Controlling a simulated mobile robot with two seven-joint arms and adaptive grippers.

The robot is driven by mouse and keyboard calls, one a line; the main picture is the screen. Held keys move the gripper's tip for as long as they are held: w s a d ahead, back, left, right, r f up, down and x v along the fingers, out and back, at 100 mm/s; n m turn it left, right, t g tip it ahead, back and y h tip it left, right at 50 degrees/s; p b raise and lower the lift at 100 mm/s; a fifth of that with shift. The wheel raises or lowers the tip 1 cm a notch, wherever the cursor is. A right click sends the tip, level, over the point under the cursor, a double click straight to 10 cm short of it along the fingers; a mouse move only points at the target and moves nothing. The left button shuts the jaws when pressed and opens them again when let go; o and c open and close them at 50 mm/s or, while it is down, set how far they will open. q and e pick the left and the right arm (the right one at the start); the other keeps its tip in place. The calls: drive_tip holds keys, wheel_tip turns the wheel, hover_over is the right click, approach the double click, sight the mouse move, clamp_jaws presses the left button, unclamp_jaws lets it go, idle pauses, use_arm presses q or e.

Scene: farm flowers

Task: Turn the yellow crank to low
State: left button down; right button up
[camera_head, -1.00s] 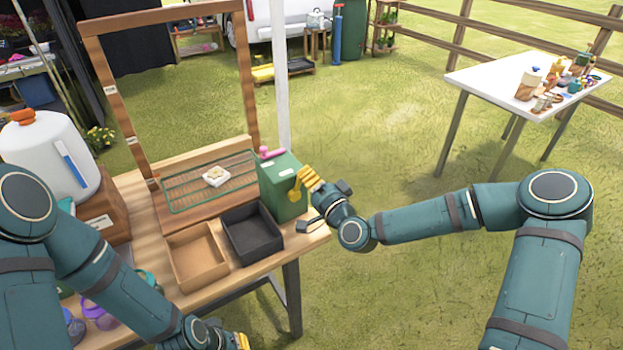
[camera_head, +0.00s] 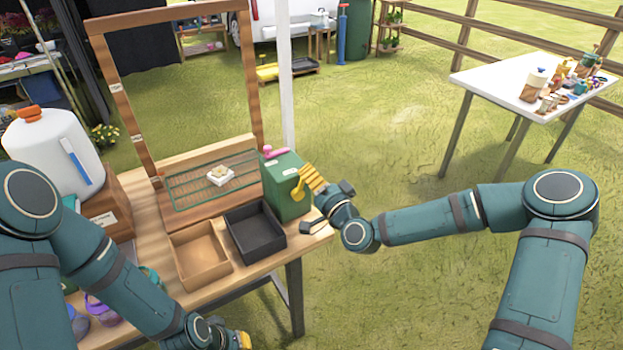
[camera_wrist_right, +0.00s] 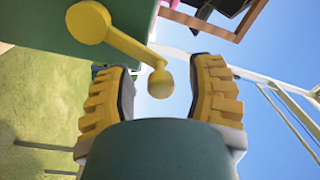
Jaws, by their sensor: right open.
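The yellow crank (camera_head: 298,189) is on the side of a green box (camera_head: 285,182) at the table's right end. In the right wrist view the crank (camera_wrist_right: 122,42) runs from a round hub at upper left to a ball knob. My right gripper (camera_wrist_right: 158,85) is open, with its yellow ribbed fingers on either side of the knob and visible gaps to both. In the head view my right gripper (camera_head: 312,178) is right beside the crank. My left gripper (camera_head: 243,341) is at the bottom edge, mostly cut off, away from the crank. No low mark is readable.
A pink handle (camera_head: 273,152) is on top of the green box. A black tray (camera_head: 283,242) and a brown tray (camera_head: 224,273) sit left of it. A wire rack (camera_head: 180,200) is behind. Grass lies open to the right, up to a white table (camera_head: 500,86).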

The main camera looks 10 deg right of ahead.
drive_tip(key=v, duration=1.2)
drive_tip(key=shift+f, duration=0.1)
